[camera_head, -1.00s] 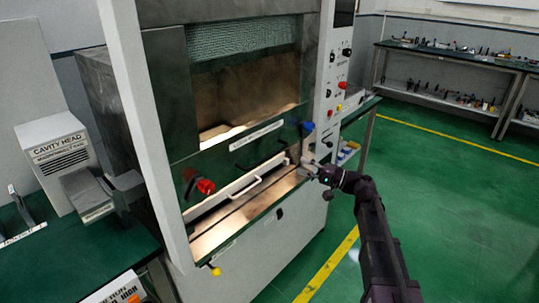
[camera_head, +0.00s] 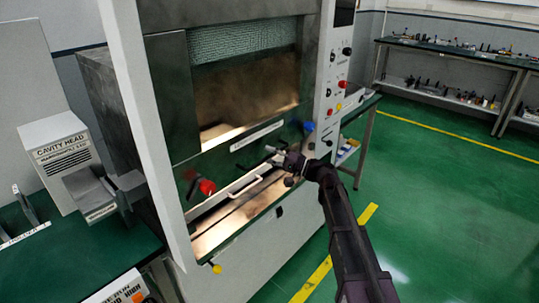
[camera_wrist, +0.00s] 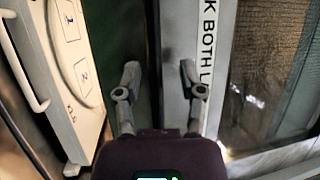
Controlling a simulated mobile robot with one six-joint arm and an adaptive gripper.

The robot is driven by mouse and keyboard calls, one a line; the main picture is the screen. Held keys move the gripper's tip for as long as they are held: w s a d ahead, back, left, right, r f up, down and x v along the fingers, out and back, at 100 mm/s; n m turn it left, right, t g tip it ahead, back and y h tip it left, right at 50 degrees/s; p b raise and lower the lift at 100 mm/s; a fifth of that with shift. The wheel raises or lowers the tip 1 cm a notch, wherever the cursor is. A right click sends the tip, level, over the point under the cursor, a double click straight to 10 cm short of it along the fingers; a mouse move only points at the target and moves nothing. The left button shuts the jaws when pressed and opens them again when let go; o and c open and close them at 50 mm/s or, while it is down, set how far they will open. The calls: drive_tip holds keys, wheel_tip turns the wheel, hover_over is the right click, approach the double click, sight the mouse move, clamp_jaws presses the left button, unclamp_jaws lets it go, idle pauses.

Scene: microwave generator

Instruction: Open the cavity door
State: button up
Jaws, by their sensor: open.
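The cavity door (camera_head: 250,95) is on the front of the machine, with a mesh-covered window and a white label strip below it. The label (camera_wrist: 209,40) and part of the window (camera_wrist: 265,80) show at the right of the wrist view. My gripper (camera_head: 272,154) is in front of the lower right of the door. In the wrist view its two fingers (camera_wrist: 160,80) are apart with a dark green panel beyond them and nothing between them.
A white panel with a bar handle (camera_head: 245,185) lies below the door; the handle also shows in the wrist view (camera_wrist: 25,75). A control column (camera_head: 335,90) stands at the right. A bench with a cavity head box (camera_head: 62,155) is at left. Green floor (camera_head: 440,200) is clear at right.

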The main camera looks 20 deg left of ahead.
clamp_jaws()
drive_tip(key=shift+r, duration=0.15)
drive_tip(key=p, duration=3)
approach(250, 55)
drive_tip(key=a, duration=0.4)
drive_tip(key=shift+a+r, duration=0.1)
drive_tip(key=shift+r, duration=0.3)
unclamp_jaws()
drive_tip(key=shift+f, duration=0.1)
